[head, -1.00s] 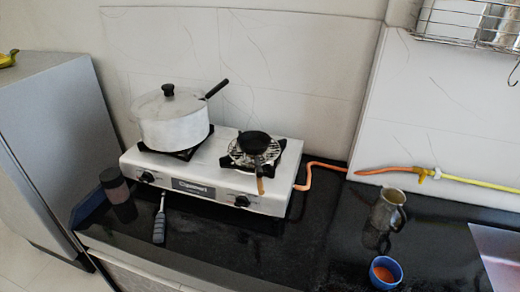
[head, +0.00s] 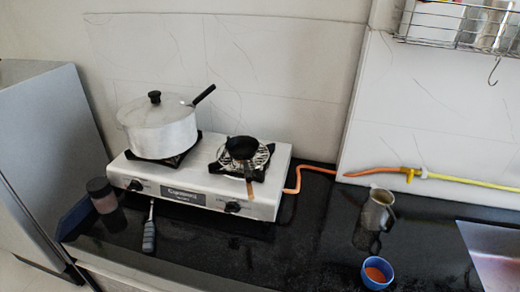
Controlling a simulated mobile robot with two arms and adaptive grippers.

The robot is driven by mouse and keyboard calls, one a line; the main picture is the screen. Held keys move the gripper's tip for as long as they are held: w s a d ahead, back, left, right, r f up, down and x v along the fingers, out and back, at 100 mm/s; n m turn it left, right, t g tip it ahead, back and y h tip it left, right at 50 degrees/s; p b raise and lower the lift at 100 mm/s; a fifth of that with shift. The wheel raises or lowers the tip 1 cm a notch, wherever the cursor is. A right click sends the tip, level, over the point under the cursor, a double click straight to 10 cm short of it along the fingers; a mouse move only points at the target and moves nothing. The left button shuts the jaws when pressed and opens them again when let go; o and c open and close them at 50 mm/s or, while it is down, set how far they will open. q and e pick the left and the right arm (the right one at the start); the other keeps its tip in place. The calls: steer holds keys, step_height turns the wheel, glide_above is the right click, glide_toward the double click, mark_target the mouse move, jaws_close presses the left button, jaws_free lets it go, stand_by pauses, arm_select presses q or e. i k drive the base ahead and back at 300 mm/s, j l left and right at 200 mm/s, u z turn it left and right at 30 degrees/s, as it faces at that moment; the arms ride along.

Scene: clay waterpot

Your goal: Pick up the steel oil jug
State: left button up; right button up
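The steel oil jug (head: 376,210) stands upright on the black counter, right of the stove. It is a small grey metal jug with a handle on its right side. Nothing is touching it. Neither of my grippers shows in the head view.
A blue cup (head: 377,272) with orange contents stands in front of the jug. An orange hose (head: 299,178) runs behind the jug. A sink (head: 490,250) lies at right.

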mark_target(375, 214)
steer(key=j+z, duration=0.25)
steer(key=j, duration=0.6)
steer(key=j+z, duration=0.3)
steer(key=j, duration=0.6)
